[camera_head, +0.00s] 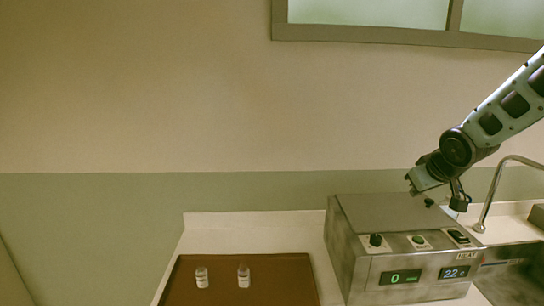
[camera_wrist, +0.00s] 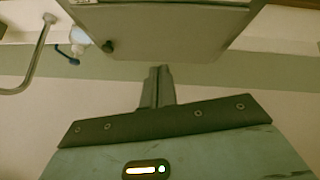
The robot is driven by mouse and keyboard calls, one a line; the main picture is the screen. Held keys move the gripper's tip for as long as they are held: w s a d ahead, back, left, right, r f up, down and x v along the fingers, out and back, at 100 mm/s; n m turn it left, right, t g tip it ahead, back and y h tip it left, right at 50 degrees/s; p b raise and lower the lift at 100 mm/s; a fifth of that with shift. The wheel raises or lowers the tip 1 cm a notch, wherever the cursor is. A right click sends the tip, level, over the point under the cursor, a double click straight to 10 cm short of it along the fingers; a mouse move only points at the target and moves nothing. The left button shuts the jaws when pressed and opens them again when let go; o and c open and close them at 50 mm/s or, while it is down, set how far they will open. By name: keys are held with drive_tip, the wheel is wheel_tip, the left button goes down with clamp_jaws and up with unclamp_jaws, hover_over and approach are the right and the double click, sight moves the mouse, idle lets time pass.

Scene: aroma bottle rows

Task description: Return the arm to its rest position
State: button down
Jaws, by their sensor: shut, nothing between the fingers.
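My gripper (camera_head: 420,180) is raised above the grey metal box at the right, at the end of my arm, which comes in from the upper right. In the wrist view its narrow fingers (camera_wrist: 159,82) are together with nothing between them. Two small clear bottles (camera_head: 202,279) (camera_head: 243,277) with pale labels stand upright side by side on a brown tray (camera_head: 280,285), well to the left of my gripper.
The metal heater box (camera_head: 385,211) has knobs and displays reading 0 and 22. Behind it at the right are a curved faucet (camera_head: 493,192) and a sink. A bluish-white bottle (camera_wrist: 79,37) shows beside the faucet in the wrist view. Space above the tray is clear.

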drive_tip(key=s+a+f+n+g+y+b, duration=0.1)
drive_tip(key=s+a+f+g, duration=0.1)
drive_tip(key=s+a, duration=0.7)
drive_tip(key=s+a+f+n+g+y+b, duration=0.1)
drive_tip(key=s+a+f+n+g, duration=0.15)
drive_tip(key=s+a, duration=0.65)
drive_tip(key=s+a+f+n+g, duration=0.1)
drive_tip(key=s+a, duration=0.1)
drive_tip(key=s, duration=0.6)
drive_tip(key=s+a+f+g+b, duration=0.1)
drive_tip(key=s+a+f+g, duration=0.1)
drive_tip(key=s, duration=0.7)
drive_tip(key=shift+s+a+f+n, duration=0.25)
drive_tip(key=shift+a+n, duration=0.1)
drive_tip(key=shift+a, duration=0.5)
